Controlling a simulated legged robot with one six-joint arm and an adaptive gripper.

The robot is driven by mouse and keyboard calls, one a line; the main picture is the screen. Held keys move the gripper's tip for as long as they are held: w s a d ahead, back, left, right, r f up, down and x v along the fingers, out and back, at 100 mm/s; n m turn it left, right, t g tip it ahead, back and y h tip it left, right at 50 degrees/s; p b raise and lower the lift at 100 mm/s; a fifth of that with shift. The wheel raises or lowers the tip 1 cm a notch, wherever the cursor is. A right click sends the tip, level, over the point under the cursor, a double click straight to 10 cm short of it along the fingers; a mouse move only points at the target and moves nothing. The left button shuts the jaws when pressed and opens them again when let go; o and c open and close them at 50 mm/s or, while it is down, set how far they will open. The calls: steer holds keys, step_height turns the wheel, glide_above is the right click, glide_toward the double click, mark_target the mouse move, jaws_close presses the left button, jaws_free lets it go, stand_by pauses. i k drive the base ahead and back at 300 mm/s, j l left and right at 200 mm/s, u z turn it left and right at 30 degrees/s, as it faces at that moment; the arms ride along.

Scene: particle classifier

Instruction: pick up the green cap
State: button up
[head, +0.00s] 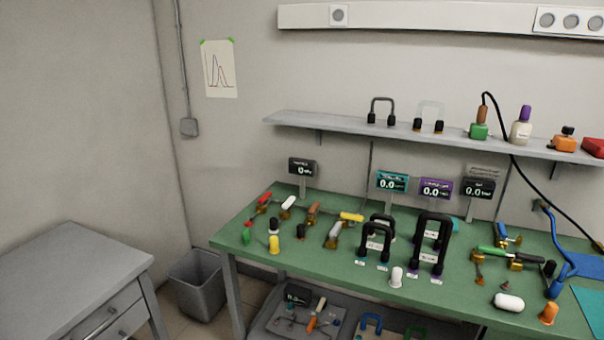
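A small green cap-like piece (246,236) stands near the left front edge of the green-topped bench (340,270). It looks upright, but it is small in the picture and its exact shape is hard to tell. A yellow cap-like piece (274,245) and a black-topped piece (273,226) stand to its right, apart from it. My gripper is not in view.
Valves with coloured handles, black-framed loops (433,243) and small displays (392,182) crowd the bench. A grey drawer table (65,270) and bin (200,285) stand left, with floor between bin and bench.

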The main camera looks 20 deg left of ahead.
mark_target(245, 232)
steer(key=u, duration=1.45)
steer(key=i+j, duration=0.2)
steer(key=i, duration=0.3)
steer(key=i+j+z, duration=0.15)
steer(key=i, duration=0.35)
steer(key=i+j, duration=0.25)
steer(key=i, duration=0.2)
steer(key=i+j+z, duration=0.1)
steer(key=i+j, duration=0.15)
steer(key=i, duration=0.25)
steer(key=i+j, duration=0.25)
steer(key=i, duration=0.25)
steer(key=z, duration=0.05)
